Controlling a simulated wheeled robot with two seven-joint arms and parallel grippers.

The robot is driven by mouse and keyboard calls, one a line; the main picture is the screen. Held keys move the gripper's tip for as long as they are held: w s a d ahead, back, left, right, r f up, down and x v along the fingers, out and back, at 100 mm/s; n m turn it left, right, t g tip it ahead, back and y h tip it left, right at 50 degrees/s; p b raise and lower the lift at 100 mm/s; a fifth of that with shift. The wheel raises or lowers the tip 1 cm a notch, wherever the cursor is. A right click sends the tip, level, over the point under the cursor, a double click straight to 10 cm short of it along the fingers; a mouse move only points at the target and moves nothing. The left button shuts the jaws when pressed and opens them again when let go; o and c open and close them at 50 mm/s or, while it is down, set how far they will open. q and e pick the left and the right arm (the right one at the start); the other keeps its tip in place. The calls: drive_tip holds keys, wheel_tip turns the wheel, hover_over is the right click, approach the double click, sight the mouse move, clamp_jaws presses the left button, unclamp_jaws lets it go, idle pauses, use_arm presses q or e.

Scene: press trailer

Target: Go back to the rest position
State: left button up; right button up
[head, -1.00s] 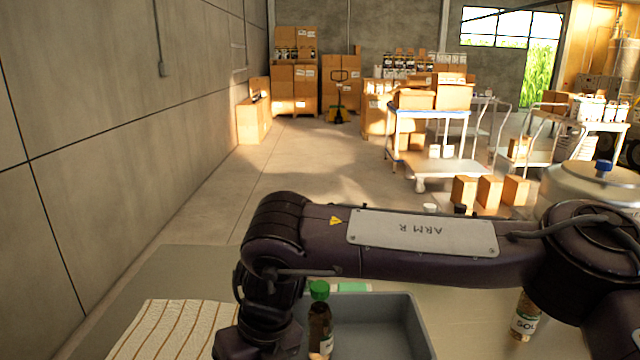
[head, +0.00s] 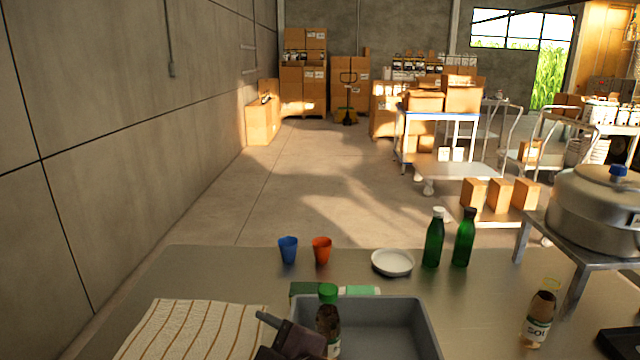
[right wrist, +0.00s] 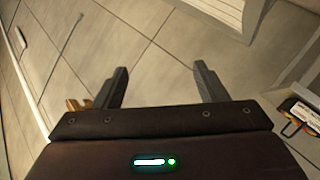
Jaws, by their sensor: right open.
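My right gripper (right wrist: 162,88) shows in the right wrist view with its two dark fingers spread apart and nothing between them. Beyond the fingers is tiled floor. In the head view a dark gripper part with a grey finger juts in at the bottom centre, over the striped cloth's right edge and in front of the tray; I cannot tell from its shape which arm it belongs to. My left arm is not clearly seen.
The steel table (head: 215,270) holds a striped cloth (head: 185,330), a grey tray (head: 385,325), a green-capped bottle (head: 328,318), blue (head: 288,250) and red (head: 322,250) cups, a white dish (head: 392,263), green bottles (head: 433,240), a sauce bottle (head: 540,318) and a large pot (head: 600,205) on a stand.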

drive_tip(key=s+d+f+m+g+h, duration=0.2)
drive_tip(key=d+f+m+h, duration=0.4)
drive_tip(key=d+f+m, duration=0.75)
drive_tip(key=s+d+f+m+g+h, duration=0.1)
drive_tip(key=s+d+f+g+h, duration=0.2)
drive_tip(key=s+d, duration=0.4)
drive_tip(key=s+d+f+m+g+h, duration=0.15)
drive_tip(key=s+d+f, duration=0.35)
drive_tip(key=d, duration=0.5)
wheel_tip(320, 180, down, 29)
drive_tip(key=s+g, duration=0.2)
drive_tip(key=s+d+f, duration=0.3)
drive_tip(key=s+f, duration=1.5)
drive_tip(key=s, duration=0.2)
drive_tip(key=shift+f+n+g, duration=0.35)
drive_tip(key=shift+n+g, duration=0.05)
drive_tip(key=shift+g, duration=0.05)
